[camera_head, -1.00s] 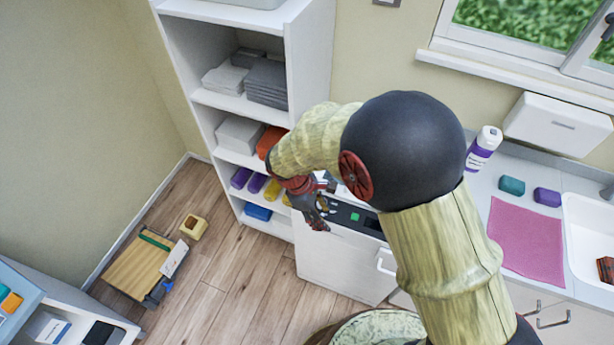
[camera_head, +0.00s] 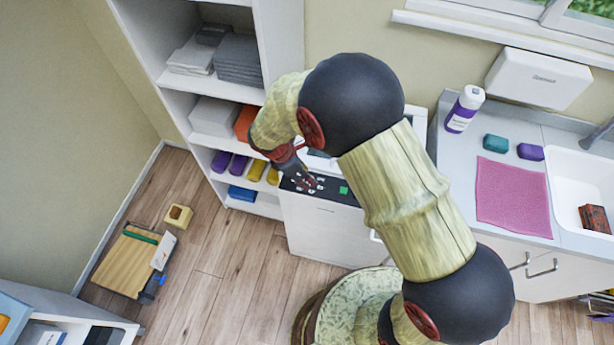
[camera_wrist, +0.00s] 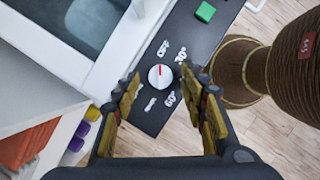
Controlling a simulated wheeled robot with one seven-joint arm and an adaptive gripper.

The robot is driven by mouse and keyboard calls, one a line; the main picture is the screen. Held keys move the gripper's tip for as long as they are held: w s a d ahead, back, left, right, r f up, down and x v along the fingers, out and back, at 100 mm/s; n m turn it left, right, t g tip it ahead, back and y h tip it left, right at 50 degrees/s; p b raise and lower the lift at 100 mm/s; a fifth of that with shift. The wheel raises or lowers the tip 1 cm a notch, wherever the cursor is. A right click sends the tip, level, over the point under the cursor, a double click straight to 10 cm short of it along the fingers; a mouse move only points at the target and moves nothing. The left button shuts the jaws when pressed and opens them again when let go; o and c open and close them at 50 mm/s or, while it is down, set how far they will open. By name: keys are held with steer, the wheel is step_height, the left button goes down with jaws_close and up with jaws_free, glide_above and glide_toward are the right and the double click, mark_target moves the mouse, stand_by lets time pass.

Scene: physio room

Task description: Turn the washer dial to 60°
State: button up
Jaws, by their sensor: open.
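The washer's dial (camera_wrist: 160,76) is a round white knob with a red mark on a dark control panel (camera_wrist: 150,120). In the wrist view the red mark points up, toward the OFF label (camera_wrist: 163,48). A 60° label (camera_wrist: 170,98) lies below and right of the dial, near my right finger; other labels around it are hard to read. My gripper (camera_wrist: 163,80) is open and empty, its two fingers spread either side of the dial in this view; contact cannot be told.
A green button (camera_wrist: 205,12) sits farther along the panel; it also shows in the head view (camera_head: 344,190). White shelves (camera_head: 180,85) with towels and rolls stand close on the left. A counter with a pink cloth (camera_head: 513,190) and sink is right. Wooden floor (camera_head: 225,250) is open.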

steer(key=shift+d+f, duration=0.25)
steer(key=shift+f, duration=0.4)
steer(key=c, duration=0.3)
steer(key=c, duration=0.8)
jaws_close()
